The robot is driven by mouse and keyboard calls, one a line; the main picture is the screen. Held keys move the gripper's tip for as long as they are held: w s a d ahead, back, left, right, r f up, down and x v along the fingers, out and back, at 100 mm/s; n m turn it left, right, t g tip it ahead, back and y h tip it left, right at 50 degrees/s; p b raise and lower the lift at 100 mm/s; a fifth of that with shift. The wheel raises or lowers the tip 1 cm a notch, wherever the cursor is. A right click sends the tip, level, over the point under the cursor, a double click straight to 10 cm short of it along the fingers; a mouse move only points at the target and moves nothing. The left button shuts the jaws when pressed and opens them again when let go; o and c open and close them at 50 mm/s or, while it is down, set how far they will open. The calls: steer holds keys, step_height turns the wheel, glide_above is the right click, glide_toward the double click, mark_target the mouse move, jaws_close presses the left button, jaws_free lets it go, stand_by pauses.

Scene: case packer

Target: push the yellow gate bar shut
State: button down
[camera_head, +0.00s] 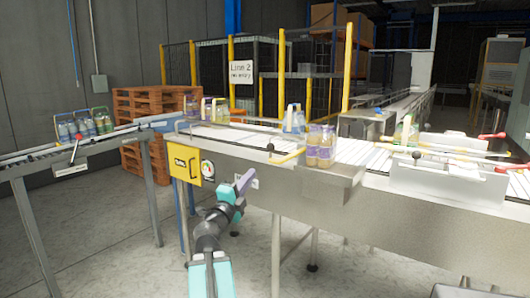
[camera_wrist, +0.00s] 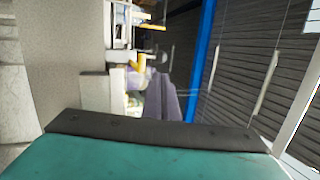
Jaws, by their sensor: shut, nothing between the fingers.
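A short yellow bar (camera_head: 287,157), which looks like the gate bar, lies at the near edge of the white roller conveyor (camera_head: 235,134). It is beside a black knob (camera_head: 270,147) and left of a pack of purple-labelled bottles (camera_head: 320,147). How far open it stands is hard to tell. My gripper (camera_head: 247,178) is shut and empty, in front of the conveyor's side, below and left of the bar and apart from it. In the wrist view its closed fingers (camera_wrist: 165,98) point towards blurred shapes, with a yellow patch (camera_wrist: 137,62) that I cannot identify.
More bottle packs stand on the conveyor, including a blue one (camera_head: 293,120). White guards with red handles are at right. The floor in front is clear.

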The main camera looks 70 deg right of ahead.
mark_target(268, 150)
steer(key=shift+d+r+p, duration=0.45)
steer(key=shift+d+p, duration=0.25)
steer(key=shift+p, duration=3.6)
steer(key=shift+p+x, duration=1.8)
steer(key=shift+x, duration=3.9)
steer(key=shift+w+d+f, duration=0.1)
steer(key=shift+d, duration=0.05)
